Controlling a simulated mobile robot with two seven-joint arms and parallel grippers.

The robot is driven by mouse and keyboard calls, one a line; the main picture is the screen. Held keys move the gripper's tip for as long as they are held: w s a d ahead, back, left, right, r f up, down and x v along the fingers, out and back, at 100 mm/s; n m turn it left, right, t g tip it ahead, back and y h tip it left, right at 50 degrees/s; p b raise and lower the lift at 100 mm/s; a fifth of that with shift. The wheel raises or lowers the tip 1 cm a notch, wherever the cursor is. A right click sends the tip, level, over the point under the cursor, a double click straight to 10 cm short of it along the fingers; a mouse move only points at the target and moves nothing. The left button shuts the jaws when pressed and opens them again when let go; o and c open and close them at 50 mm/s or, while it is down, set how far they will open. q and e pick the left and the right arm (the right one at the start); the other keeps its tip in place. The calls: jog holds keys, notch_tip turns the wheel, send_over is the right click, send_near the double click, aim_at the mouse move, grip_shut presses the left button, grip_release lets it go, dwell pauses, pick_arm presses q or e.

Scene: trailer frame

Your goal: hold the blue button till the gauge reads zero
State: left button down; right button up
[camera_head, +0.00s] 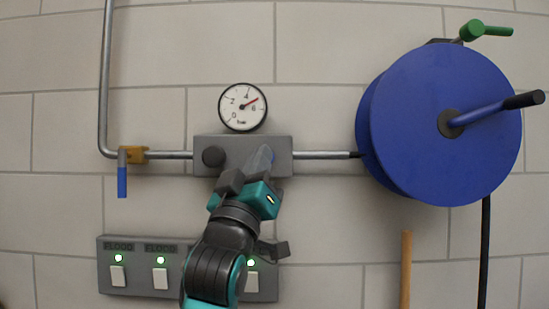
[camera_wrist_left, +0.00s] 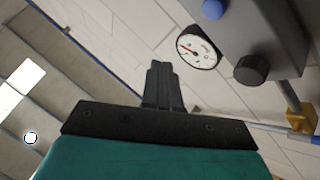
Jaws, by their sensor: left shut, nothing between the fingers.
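The grey valve block (camera_head: 205,142) on the wall carries a round black knob (camera_head: 213,156) and the blue button (camera_head: 274,157), mostly hidden behind my gripper in the head view. The blue button also shows at the top of the left wrist view (camera_wrist_left: 213,9), apart from my fingertips in the picture. The gauge (camera_head: 243,107) above the block has its red needle between 4 and 6; it also shows in the left wrist view (camera_wrist_left: 199,48). My left gripper (camera_head: 264,158) is shut and empty in front of the block's right half. My right gripper is not in view.
A pipe with a blue-handled valve (camera_head: 122,180) joins the block from the left. A blue hose reel (camera_head: 430,125) hangs at the right, with a green-handled valve (camera_head: 473,30) above. A switch panel (camera_head: 138,285) is below, partly behind my arm. A wooden handle (camera_head: 406,270) stands under the reel.

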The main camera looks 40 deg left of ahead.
pick_arm(q)
jog(key=w+a, duration=0.5)
jog(key=w, duration=0.1)
jog(key=shift+w+a, duration=0.35)
jog(key=shift+w, duration=0.05)
jog(key=shift+w+a, duration=0.1)
dwell(2.1)
jog(key=shift+w+a, duration=0.15)
jog(key=shift+w, duration=0.1)
jog(key=shift+w+a, duration=0.35)
jog(key=shift+w, duration=0.05)
dwell(2.5)
jog(key=shift+s+d+f, duration=0.1)
jog(key=shift+s+d, duration=0.5)
jog(key=shift+s, duration=0.1)
